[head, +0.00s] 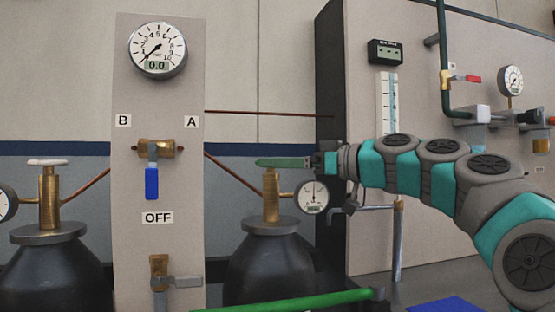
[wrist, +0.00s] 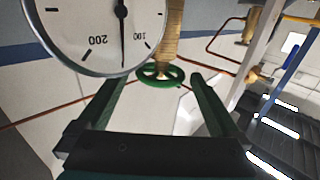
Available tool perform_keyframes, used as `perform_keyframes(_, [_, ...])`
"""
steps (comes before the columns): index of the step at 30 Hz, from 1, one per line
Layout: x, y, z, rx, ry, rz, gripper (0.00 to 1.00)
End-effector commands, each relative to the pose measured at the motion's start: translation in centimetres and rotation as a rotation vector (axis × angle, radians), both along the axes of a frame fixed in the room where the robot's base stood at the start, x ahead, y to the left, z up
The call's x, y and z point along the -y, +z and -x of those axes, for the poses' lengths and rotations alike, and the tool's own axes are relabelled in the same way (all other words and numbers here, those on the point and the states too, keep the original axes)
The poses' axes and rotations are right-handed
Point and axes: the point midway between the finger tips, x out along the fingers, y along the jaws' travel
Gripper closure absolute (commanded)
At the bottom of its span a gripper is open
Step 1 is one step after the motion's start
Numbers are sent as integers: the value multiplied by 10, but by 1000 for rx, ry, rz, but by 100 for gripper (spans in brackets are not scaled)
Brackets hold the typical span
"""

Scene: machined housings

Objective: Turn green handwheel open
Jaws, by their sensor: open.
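The green handwheel (wrist: 160,76) tops the brass valve (head: 271,197) of the right-hand dark cylinder (head: 269,262). In the wrist view it appears between the tips of my two fingers, with a gap on both sides. My gripper (head: 262,162) is open and empty, reaching in from the right at the height of the valve top. In the head view its green fingers cover the handwheel, so I cannot tell exactly how deep the wheel lies between them. No contact shows.
A pressure gauge (head: 313,197) sits on the valve's right side, close below my gripper; it looms large in the wrist view (wrist: 100,25). A beige panel (head: 160,90) with a gauge and a blue lever (head: 152,183) stands left. A second cylinder has a white handwheel (head: 47,163).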

Motion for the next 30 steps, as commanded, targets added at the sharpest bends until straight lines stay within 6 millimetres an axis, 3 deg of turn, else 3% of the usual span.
perform_keyframes(4, [-13,1,-6,0,3,1,0])
perform_keyframes(12, [-15,1,-7,1,2,0,1])
perform_keyframes(30, [-14,1,-7,1,2,0,69])
